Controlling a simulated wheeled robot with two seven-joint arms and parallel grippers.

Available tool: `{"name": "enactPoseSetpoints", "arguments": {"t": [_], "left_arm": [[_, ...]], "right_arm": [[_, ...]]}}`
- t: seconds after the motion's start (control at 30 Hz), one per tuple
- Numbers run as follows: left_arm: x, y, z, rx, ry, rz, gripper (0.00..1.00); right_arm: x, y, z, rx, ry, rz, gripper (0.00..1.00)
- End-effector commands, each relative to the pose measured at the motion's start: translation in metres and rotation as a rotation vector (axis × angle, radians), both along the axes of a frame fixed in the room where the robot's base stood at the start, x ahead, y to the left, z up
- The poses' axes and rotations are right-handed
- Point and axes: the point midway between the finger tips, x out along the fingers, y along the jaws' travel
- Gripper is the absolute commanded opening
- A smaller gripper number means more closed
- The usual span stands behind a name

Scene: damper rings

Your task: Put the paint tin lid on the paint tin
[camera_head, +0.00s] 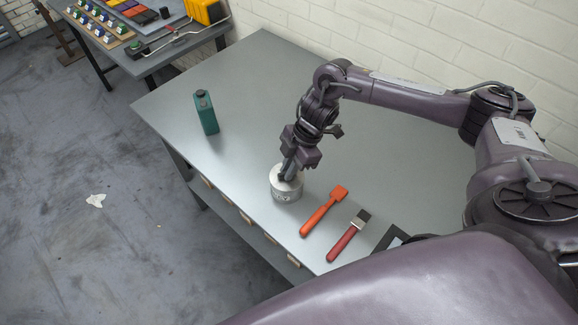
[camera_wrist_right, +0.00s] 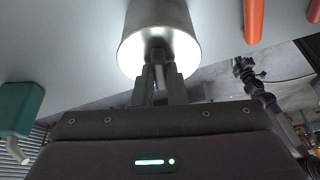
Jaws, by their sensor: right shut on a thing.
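The paint tin (camera_head: 286,193) is a pale grey cylinder standing upright near the table's front edge. It also shows in the right wrist view (camera_wrist_right: 160,18). The paint tin lid (camera_wrist_right: 134,54) appears as a bright round face at the tin's top, with the fingers at its middle. My right gripper (camera_head: 285,175) points down at the tin's top and is shut; it also shows in the wrist view (camera_wrist_right: 158,66). It looks shut on the lid, but the fingers hide the gripped part. I cannot tell whether the lid is fully seated. My left gripper is not in view.
An orange scraper-like tool (camera_head: 322,213) and a red-handled brush (camera_head: 347,238) lie right of the tin. A green bottle (camera_head: 206,113) stands at the left of the grey table (camera_head: 250,75). The table between bottle and tin is clear. A second bench (camera_head: 155,62) stands beyond.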

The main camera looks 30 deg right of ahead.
Motion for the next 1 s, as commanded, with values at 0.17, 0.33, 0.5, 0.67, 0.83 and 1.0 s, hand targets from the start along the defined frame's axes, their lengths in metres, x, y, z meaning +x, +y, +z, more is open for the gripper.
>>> {"name": "enactPoseSetpoints", "arguments": {"t": [0.17,0.33,0.5,0.67,0.83,1.0], "left_arm": [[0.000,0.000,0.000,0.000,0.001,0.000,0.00],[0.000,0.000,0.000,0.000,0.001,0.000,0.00],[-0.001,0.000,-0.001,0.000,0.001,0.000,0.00],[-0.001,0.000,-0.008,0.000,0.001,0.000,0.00],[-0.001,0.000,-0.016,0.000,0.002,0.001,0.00],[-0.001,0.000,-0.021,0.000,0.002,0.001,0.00]], "right_arm": [[0.000,0.000,0.000,0.000,0.000,0.000,0.31],[0.000,0.000,0.000,0.000,0.000,0.000,0.37],[0.000,-0.001,0.001,0.000,-0.001,0.000,0.37],[0.001,-0.008,0.017,-0.001,-0.004,-0.001,0.37],[0.001,-0.019,0.044,0.000,-0.005,-0.001,0.37],[0.000,-0.027,0.065,0.000,-0.002,0.000,0.37]]}}
